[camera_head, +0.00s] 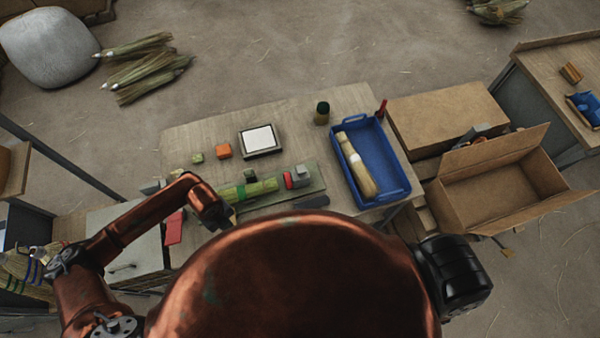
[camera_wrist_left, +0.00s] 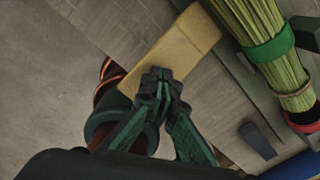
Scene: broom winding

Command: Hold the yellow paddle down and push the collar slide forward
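The yellow paddle (camera_wrist_left: 172,48) is a flat block in the left wrist view, beside the straw bundle (camera_wrist_left: 262,45). My left gripper (camera_wrist_left: 160,78) has its dark green fingers together at the tips, over the paddle's near end; the tips seem to touch it, but I cannot tell how firmly. In the head view the left gripper (camera_head: 226,216) is at the near left end of the fixture, and the paddle is hidden there. The red collar (camera_head: 289,180) is around the bundle's right end, next to a grey block (camera_head: 302,175). My right gripper is not in view.
A blue tray (camera_head: 402,190) holding a straw brush (camera_head: 357,165) stands right of the fixture. An open cardboard box (camera_head: 490,195) is at the right.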

